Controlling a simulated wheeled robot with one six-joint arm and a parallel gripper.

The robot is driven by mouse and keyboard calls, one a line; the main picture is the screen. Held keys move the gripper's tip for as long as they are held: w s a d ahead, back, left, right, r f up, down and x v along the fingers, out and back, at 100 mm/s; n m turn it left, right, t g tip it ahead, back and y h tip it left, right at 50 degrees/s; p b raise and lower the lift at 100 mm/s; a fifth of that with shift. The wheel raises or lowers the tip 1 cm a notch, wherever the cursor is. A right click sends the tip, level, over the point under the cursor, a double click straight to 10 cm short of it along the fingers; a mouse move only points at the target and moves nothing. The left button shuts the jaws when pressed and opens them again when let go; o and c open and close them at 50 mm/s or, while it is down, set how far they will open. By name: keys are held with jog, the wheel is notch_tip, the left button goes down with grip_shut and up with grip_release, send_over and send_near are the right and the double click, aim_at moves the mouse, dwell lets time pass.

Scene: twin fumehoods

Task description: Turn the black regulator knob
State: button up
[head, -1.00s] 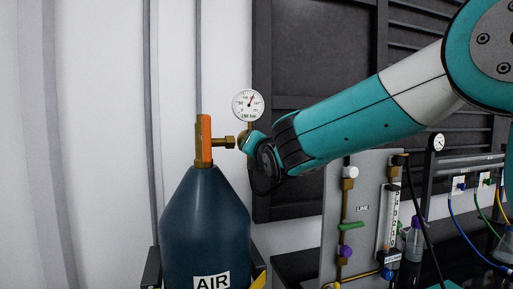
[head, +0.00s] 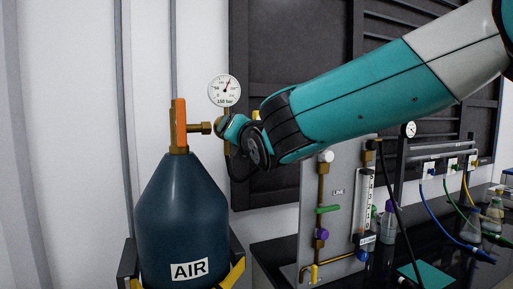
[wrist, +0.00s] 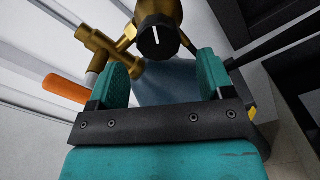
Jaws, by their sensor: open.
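The black regulator knob (wrist: 157,40) has a white mark pointing up in the wrist view and sits on the brass regulator body (wrist: 168,10). My gripper (wrist: 162,62) is open, with one teal finger to each side and the knob just beyond the fingertips, roughly midway between them. I see no contact with the knob. In the head view my gripper (head: 235,127) is beside the regulator, below the round gauge (head: 224,90), and hides the knob. The regulator joins the orange-handled valve (head: 179,124) on the dark blue AIR cylinder (head: 182,220).
A grey LINE panel (head: 340,195) with valves and a flow tube stands on the black bench (head: 270,255) at the right. Bottles and coloured hoses are farther right. A dark louvred panel (head: 290,50) is behind my arm. White wall is left of the cylinder.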

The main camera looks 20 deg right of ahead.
jog(key=s+b, duration=0.2)
jog(key=s, duration=1)
jog(key=shift+s+b, duration=0.15)
jog(key=shift+b, duration=0.25)
